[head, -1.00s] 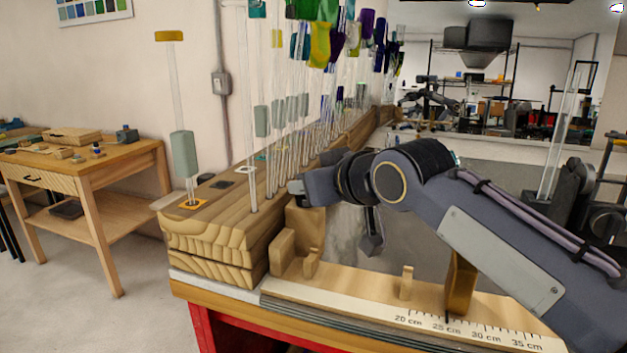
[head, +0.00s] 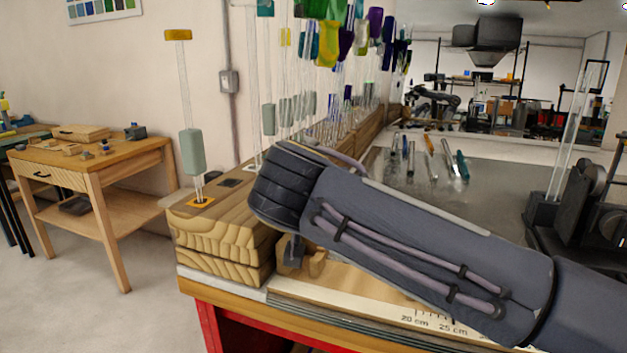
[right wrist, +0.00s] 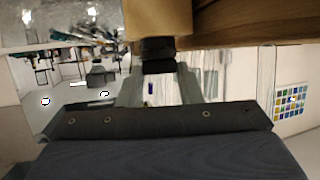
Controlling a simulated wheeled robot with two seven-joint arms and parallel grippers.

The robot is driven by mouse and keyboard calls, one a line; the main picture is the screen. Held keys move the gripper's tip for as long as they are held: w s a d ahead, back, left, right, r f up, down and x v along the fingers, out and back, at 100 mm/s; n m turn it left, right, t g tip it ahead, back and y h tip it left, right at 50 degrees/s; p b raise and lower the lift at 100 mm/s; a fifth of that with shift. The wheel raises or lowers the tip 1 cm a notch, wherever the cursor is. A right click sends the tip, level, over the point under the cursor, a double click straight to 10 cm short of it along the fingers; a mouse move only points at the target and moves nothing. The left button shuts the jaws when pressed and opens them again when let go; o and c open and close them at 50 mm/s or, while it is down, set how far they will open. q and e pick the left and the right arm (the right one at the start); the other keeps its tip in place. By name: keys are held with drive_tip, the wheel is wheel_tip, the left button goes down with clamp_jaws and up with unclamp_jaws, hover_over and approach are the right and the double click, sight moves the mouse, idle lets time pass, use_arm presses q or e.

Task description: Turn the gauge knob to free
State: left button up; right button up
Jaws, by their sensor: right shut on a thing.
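The gauge is a wooden fixture with a ruler board (head: 375,304) marked in centimetres at the bench's front edge. Its wooden end block (head: 313,265) shows in part below my right wrist. The knob is hidden behind my right arm in the head view. In the right wrist view a dark knob (right wrist: 158,66) sits below a wooden block (right wrist: 158,18), between the fingers of my right gripper (right wrist: 159,88). The gripper is shut on it. Which setting the knob points to cannot be seen. My left gripper is not in view.
A stack of wooden blocks (head: 215,240) stands left of my right wrist, with upright glass rods behind. Loose coloured tools (head: 430,158) lie on the grey bench top. A black device with glass tubes (head: 560,210) stands at the right. A side table (head: 95,160) is far left.

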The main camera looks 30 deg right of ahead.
drive_tip(key=shift+f, duration=0.15)
idle(0.3)
drive_tip(key=o, duration=1)
drive_tip(key=shift+c, duration=0.2)
drive_tip(key=v, duration=0.8)
drive_tip(key=shift+p, duration=0.3)
drive_tip(key=shift+w, duration=0.1)
